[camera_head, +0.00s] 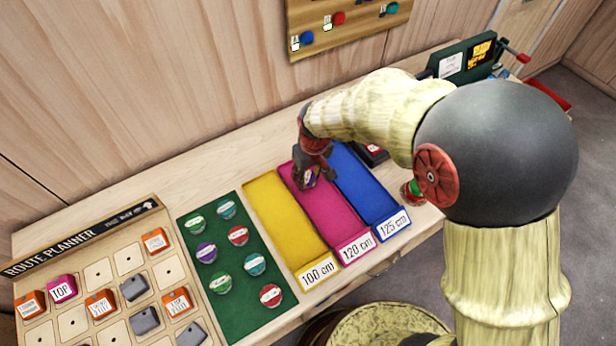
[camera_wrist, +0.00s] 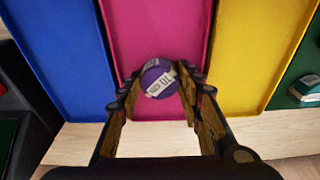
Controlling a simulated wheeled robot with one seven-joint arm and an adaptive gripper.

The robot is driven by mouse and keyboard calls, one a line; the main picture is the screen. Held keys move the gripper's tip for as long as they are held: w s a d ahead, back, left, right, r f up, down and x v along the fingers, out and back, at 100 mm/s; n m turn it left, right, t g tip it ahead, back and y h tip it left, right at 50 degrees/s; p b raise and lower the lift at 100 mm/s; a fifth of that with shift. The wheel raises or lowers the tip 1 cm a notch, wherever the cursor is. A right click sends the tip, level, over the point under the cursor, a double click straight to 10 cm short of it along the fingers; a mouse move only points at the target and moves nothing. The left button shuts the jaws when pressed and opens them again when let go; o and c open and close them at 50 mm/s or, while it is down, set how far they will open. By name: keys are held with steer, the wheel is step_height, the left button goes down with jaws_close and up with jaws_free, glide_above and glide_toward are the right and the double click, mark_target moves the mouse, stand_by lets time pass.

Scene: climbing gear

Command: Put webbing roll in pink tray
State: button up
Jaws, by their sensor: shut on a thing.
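The webbing roll (camera_wrist: 158,78) is purple with a white printed label. It sits between my gripper's fingers in the wrist view, over the pink tray (camera_wrist: 135,30). In the head view my gripper (camera_head: 306,178) is at the back half of the pink tray (camera_head: 335,220), shut on the roll, which is mostly hidden there. The pink tray carries a "120 cm" label and is otherwise empty. I cannot tell whether the roll touches the tray's floor.
The yellow tray (camera_head: 280,215) and blue tray (camera_head: 365,190) flank the pink one, both empty where visible. A green mat (camera_head: 222,296) with several labelled rolls lies left. A route planner board (camera_head: 112,262) stands farther left.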

mark_target(311, 183)
steer(key=shift+f, duration=0.15)
steer(key=o, duration=1.1)
step_height(311, 183, up, 12)
steer(key=s+d+p, duration=0.1)
steer(key=s+p, duration=0.1)
steer(key=p, duration=0.2)
steer(key=s+d+r+m+t, duration=0.25)
steer(key=s+d+r, duration=0.25)
steer(key=d+r, duration=0.65)
steer(key=s+d+r+m, duration=0.1)
steer(key=s+d, duration=0.2)
steer(key=s, duration=0.1)
steer(key=s+d+r+m+t, duration=0.1)
steer(key=s+d+m, duration=0.1)
steer(key=s+d, duration=0.2)
steer(key=s+d+r+m+h, duration=0.1)
steer(key=s+d+r+m, duration=0.1)
steer(key=s+d, duration=0.2)
steer(key=shift+s+d+r+t+b, duration=0.1)
steer(key=shift+s+d+t+b, duration=0.05)
steer(key=shift+s+t+b, duration=0.25)
